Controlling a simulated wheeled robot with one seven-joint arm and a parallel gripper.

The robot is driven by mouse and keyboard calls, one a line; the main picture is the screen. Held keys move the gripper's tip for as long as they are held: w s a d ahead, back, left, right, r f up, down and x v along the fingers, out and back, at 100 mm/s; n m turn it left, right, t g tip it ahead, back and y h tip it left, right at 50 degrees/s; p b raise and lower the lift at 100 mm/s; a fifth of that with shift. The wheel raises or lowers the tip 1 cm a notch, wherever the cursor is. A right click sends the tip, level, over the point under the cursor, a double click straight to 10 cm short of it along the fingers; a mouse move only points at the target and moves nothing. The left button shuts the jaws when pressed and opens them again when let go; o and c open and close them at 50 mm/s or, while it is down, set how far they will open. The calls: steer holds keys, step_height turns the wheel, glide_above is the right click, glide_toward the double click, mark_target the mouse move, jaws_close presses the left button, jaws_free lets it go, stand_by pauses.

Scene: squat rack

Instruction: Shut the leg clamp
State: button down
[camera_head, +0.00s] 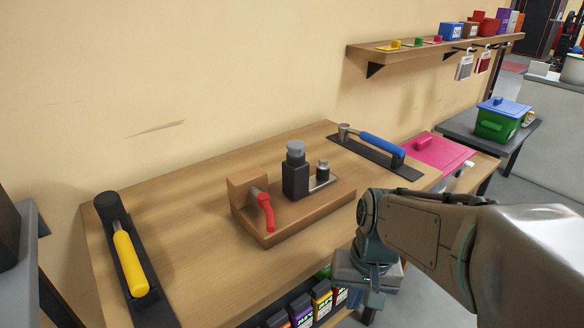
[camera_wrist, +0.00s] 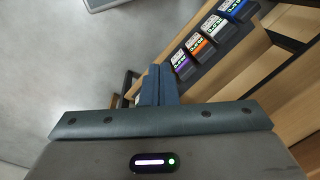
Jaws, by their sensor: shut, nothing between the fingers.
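A wooden fixture (camera_head: 320,212) sits mid-bench with a red-handled lever (camera_head: 266,212) hanging down at its left and a black post with a grey knob (camera_head: 295,172) beside it. A yellow-handled lever (camera_head: 130,262) lies along a dark base at the bench's left. A blue-handled lever (camera_head: 382,145) lies along a dark base at the back right. I cannot tell which of these is the leg clamp. My gripper (camera_head: 374,298) is beyond the bench's front edge, right of the fixture and touching none of the levers. In the wrist view its fingers (camera_wrist: 159,84) are shut and empty.
The wooden bench (camera_head: 190,215) has bare room between the levers. Several labelled boxes (camera_head: 322,300) stand under its front edge and also show in the wrist view (camera_wrist: 201,47). A pink panel (camera_head: 438,155) lies at the right. A shelf (camera_head: 420,52) hangs on the wall.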

mark_target(268, 214)
steer(key=w+r+m+g+y+p, duration=0.1)
steer(key=w+r+m+y+p, duration=0.4)
steer(key=w+r+m+p, duration=0.3)
steer(key=w+r+m+g+y+p, duration=0.1)
steer(key=w+r+m+y+p, duration=0.4)
steer(key=r+p, duration=0.5)
steer(key=shift+m+h, duration=0.4)
steer(key=shift+h, duration=0.1)
steer(key=x, duration=0.8)
steer(key=shift+s+a+f, duration=0.1)
steer(key=shift+a+f, duration=0.05)
steer(key=shift+f, duration=0.2)
steer(key=a, duration=0.3)
steer(key=shift+s+a, duration=0.25)
steer(key=shift+s, duration=0.05)
steer(key=shift+s+a+r, duration=0.1)
steer(key=shift+a+r, duration=0.05)
steer(key=shift+a, duration=0.4)
steer(key=shift+a, duration=0.1)
